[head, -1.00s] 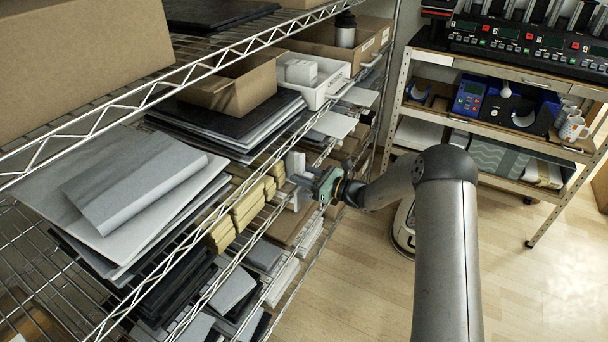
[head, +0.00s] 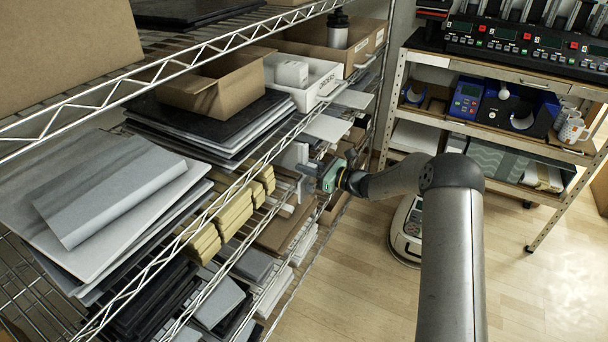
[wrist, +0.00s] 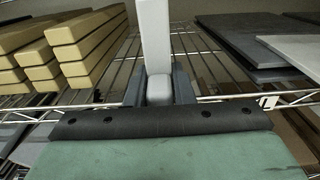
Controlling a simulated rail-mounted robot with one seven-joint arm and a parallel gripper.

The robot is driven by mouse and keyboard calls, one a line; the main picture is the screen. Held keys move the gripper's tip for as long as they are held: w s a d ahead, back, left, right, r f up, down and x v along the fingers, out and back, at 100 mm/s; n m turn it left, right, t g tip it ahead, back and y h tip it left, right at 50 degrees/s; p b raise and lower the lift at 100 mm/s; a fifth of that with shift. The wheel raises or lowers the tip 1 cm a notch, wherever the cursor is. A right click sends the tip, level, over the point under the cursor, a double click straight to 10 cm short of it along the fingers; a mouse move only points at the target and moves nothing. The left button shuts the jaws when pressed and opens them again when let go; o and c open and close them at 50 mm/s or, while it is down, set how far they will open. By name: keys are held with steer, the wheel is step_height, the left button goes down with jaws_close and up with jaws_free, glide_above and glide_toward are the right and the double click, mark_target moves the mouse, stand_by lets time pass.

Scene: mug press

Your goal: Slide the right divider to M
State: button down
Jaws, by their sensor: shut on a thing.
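The right divider (head: 291,157) is a pale, upright piece on the middle wire shelf, just beyond the rows of yellow blocks (head: 235,213). In the wrist view the divider (wrist: 155,40) rises as a light grey post with a rounded foot between the two dark fingers. My gripper (wrist: 158,88) is shut on that foot at the shelf's front edge. In the head view my gripper (head: 308,172) reaches the divider from the right. Its fingertips are small there. I cannot read an M mark; a small white tag (wrist: 268,102) sits on the front rail, right of the gripper.
Yellow blocks (wrist: 85,45) stand left of the divider, with bare wire between. Dark grey sheets (wrist: 245,48) lie to its right. A shelf unit (head: 500,140) stands across the floor.

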steer(key=c, duration=1.3)
jaws_free()
steer(key=shift+s, duration=0.1)
steer(key=b+v, duration=0.1)
steer(key=v, duration=1.6)
steer(key=shift+s+d+b, duration=0.1)
steer(key=shift+d+b, duration=0.1)
steer(key=shift+b, duration=0.1)
steer(key=s+a+r+n+g+h+p, duration=0.1)
steer(key=s+a+r+n+g+h, duration=0.1)
steer(key=s+n+g, duration=0.3)
steer(key=s+a+r+n+h+p, duration=0.1)
steer(key=s+a+r+n+h, duration=0.15)
steer(key=s, duration=0.45)
steer(key=s+a+r+n+g+h, duration=0.2)
steer(key=s+a+n+g, duration=0.15)
steer(key=s, duration=0.35)
steer(key=s+d+r+n+h+p, duration=0.1)
steer(key=s+d+n+h, duration=0.2)
steer(key=s, duration=0.3)
steer(key=s+d+r+n+t+h+p, duration=0.1)
steer(key=s+d+n+h, duration=0.2)
steer(key=s, duration=0.4)
steer(key=s+d+r+n+h+p, duration=0.1)
steer(key=s+d+n+h, duration=0.2)
steer(key=s+n, duration=0.3)
steer(key=shift+s+d+r+t+h, duration=0.25)
steer(key=shift+s+d+r+h, duration=0.1)
steer(key=shift+s+d, duration=0.3)
